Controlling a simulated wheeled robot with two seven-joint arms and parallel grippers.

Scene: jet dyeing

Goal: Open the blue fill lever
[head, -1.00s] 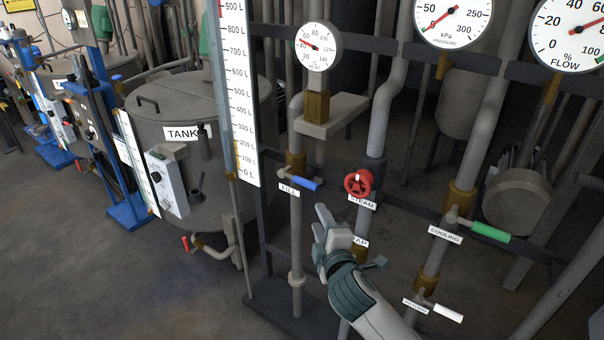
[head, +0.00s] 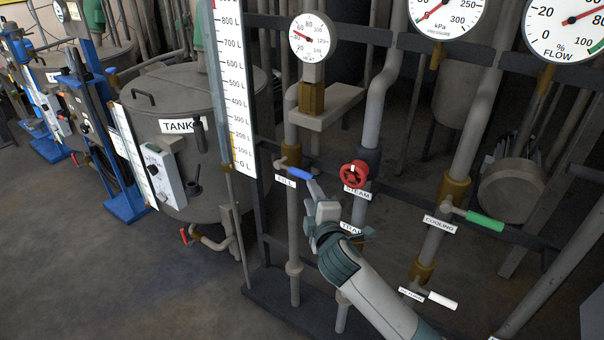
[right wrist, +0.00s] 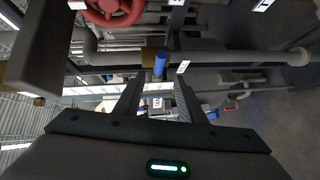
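The blue fill lever (head: 300,174) sticks out to the right from its valve on a vertical pipe, just above the FILL label (head: 285,181), which is partly unreadable. My right gripper (head: 314,194) is just below and to the right of the lever's free end. In the right wrist view the blue lever (right wrist: 160,63) shows ahead of the two parted fingers (right wrist: 159,88), in line with the gap between them. The right gripper is open and holds nothing. Whether a finger touches the lever I cannot tell. My left gripper is not in view.
A red steam handwheel (head: 354,174) sits close to the right of the gripper; it also shows in the right wrist view (right wrist: 108,10). A green cooling lever (head: 485,221) and a white lever (head: 442,300) are farther right. The level gauge (head: 232,100) stands at the left.

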